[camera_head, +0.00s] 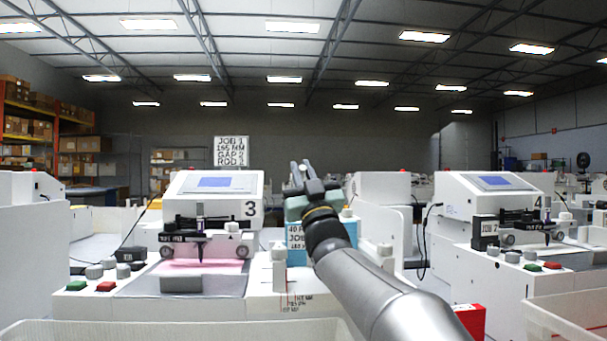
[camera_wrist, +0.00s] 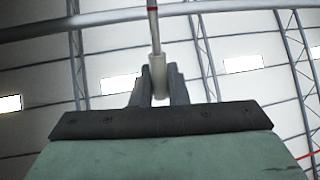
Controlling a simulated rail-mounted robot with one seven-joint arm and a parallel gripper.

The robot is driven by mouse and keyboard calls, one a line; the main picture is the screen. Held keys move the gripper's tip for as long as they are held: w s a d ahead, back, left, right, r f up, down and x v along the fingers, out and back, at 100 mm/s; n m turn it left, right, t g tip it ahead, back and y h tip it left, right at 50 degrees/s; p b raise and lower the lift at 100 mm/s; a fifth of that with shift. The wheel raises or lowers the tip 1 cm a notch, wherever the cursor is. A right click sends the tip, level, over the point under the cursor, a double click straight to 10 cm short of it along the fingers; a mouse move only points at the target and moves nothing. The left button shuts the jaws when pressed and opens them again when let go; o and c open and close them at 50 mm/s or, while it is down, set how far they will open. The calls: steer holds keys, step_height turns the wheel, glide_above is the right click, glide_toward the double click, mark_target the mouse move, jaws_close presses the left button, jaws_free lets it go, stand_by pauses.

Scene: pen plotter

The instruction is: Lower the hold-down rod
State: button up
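Plotter 3 (camera_head: 222,189) stands left of centre in the head view, with a pink sheet (camera_head: 200,267) on its bed. A dark crossbar (camera_head: 215,221) with an upright pen (camera_head: 201,245) spans above the sheet. Round grey knobs (camera_head: 166,252) sit at both ends of the bed. I cannot tell which part is the hold-down rod, nor its height.
Plotter 4 (camera_head: 492,185) stands at the right. A blue labelled box (camera_head: 297,242) is partly behind my arm. Green (camera_head: 76,286) and red (camera_head: 106,287) buttons sit left of plotter 3's bed.

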steer(key=o, duration=0.3)
steer(key=shift+o, duration=0.2)
steer(key=shift+s+d+f, duration=0.1)
steer(key=v, duration=0.4)
steer(key=s+d, duration=0.5)
steer(key=s, duration=0.6)
steer(key=shift+d+f, duration=0.25)
steer(key=shift+s, duration=0.1)
